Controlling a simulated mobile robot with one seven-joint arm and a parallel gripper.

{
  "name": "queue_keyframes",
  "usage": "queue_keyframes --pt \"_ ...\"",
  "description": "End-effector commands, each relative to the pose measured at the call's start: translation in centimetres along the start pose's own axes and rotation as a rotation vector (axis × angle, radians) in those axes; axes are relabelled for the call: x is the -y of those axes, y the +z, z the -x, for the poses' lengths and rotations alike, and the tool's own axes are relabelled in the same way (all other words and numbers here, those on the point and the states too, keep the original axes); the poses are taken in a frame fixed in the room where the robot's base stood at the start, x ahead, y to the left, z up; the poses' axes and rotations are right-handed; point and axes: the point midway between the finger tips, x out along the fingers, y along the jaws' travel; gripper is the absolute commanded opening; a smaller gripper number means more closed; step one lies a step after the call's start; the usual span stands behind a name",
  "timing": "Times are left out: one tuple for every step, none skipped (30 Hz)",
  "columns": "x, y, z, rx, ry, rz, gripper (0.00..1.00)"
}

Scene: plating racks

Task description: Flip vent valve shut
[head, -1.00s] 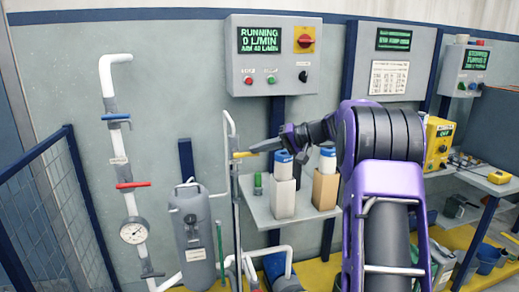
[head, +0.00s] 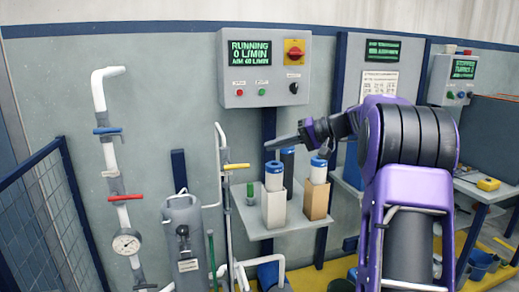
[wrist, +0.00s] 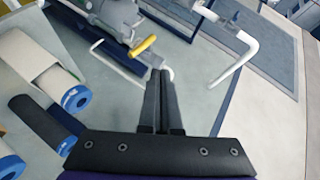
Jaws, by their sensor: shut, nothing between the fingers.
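A yellow valve handle (head: 237,166) sits crosswise on a thin upright white pipe (head: 225,205), left of my gripper (head: 268,146). The yellow handle also shows in the wrist view (wrist: 143,45), just beyond and left of my fingertips (wrist: 160,75). My gripper is shut and empty, with a visible gap to the handle. On the thicker white pipe at far left are a blue handle (head: 108,131) and a red handle (head: 125,197), both crosswise. I cannot read which valve is labelled as the vent.
A control box (head: 265,100) above reads RUNNING, 0 L/MIN. Blue-capped canisters (head: 274,168) stand on a shelf (head: 260,222) below my gripper. A gauge (head: 127,242) and grey tank (head: 184,240) are at lower left. A mesh fence (head: 50,220) bounds the left.

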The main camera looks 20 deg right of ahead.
Motion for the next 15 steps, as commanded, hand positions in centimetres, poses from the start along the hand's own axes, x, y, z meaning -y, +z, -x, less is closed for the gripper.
queue_keyframes --pt "-0.1 -0.1 0.8 -0.003 0.001 0.000 0.00" --pt "-0.1 -0.1 1.1 -0.002 0.001 0.000 0.00" --pt "-0.1 0.0 1.5 -0.001 0.000 0.000 0.00" --pt "-0.1 0.0 1.7 -0.001 0.000 0.000 0.00" --pt "-0.1 0.0 1.9 -0.001 0.000 0.000 0.00" --pt "-0.2 0.0 2.1 -0.001 0.000 0.000 0.00" --pt "-0.2 0.0 2.1 -0.001 0.000 0.000 0.00" --pt "-0.2 0.0 2.2 -0.001 0.000 0.000 0.00" --pt "-0.2 0.0 2.2 0.000 0.000 0.001 0.00" --pt "-0.2 0.0 2.2 0.000 0.000 0.001 0.00" --pt "-0.2 0.0 2.2 0.000 0.000 0.001 0.00" --pt "-0.2 0.0 2.2 0.000 0.000 0.001 0.00" --pt "-0.2 0.0 2.2 0.000 0.000 0.001 0.00" --pt "-0.2 0.0 2.2 0.000 0.000 0.001 0.00" --pt "-0.2 0.0 2.2 0.000 0.000 0.001 0.00"
